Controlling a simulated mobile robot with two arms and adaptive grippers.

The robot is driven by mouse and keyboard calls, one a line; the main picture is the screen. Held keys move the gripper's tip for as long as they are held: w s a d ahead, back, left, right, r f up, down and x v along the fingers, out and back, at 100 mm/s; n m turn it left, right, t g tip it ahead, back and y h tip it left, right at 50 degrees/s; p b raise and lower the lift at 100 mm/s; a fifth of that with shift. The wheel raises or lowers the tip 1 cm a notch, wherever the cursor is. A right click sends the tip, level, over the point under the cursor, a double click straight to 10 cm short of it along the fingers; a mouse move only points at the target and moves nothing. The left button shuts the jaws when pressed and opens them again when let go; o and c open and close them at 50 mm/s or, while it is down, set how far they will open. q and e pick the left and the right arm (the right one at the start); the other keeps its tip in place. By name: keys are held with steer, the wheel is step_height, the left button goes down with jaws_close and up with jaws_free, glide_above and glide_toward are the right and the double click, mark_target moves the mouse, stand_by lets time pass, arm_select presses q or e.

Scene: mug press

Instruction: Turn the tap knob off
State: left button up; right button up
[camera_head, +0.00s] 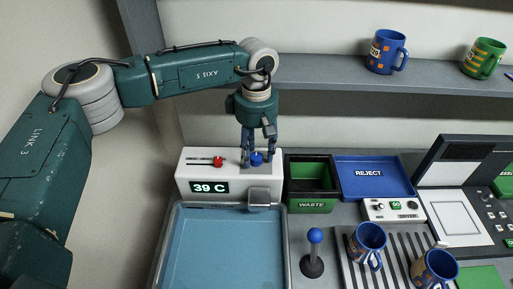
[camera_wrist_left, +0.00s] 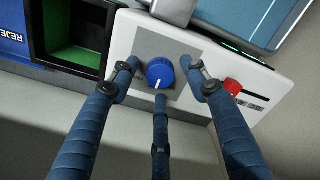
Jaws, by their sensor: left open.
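The tap unit (camera_head: 228,171) is a white box behind the blue basin, with a display reading 39 C. Its blue tap knob (camera_head: 257,159) is on top at the right; in the left wrist view the knob (camera_wrist_left: 160,72) is round with a white pointer line. My left gripper (camera_head: 258,155) points down over it. In the left wrist view, the fingers (camera_wrist_left: 160,80) are spread around the knob, with gaps showing at both sides. The gripper is open; whether any finger touches the knob I cannot tell. My right gripper is not in view.
A red slider (camera_head: 218,162) sits left of the knob. The water basin (camera_head: 220,245) is in front. A green waste bin (camera_head: 310,180) and blue reject tray (camera_head: 375,178) stand to the right. A blue-topped lever (camera_head: 315,236) and mugs (camera_head: 368,240) stand nearer.

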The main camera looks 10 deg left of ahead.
arm_select(q)
steer(key=shift+f, duration=0.2)
steer(key=c, duration=1.2)
steer(key=shift+o, duration=0.2)
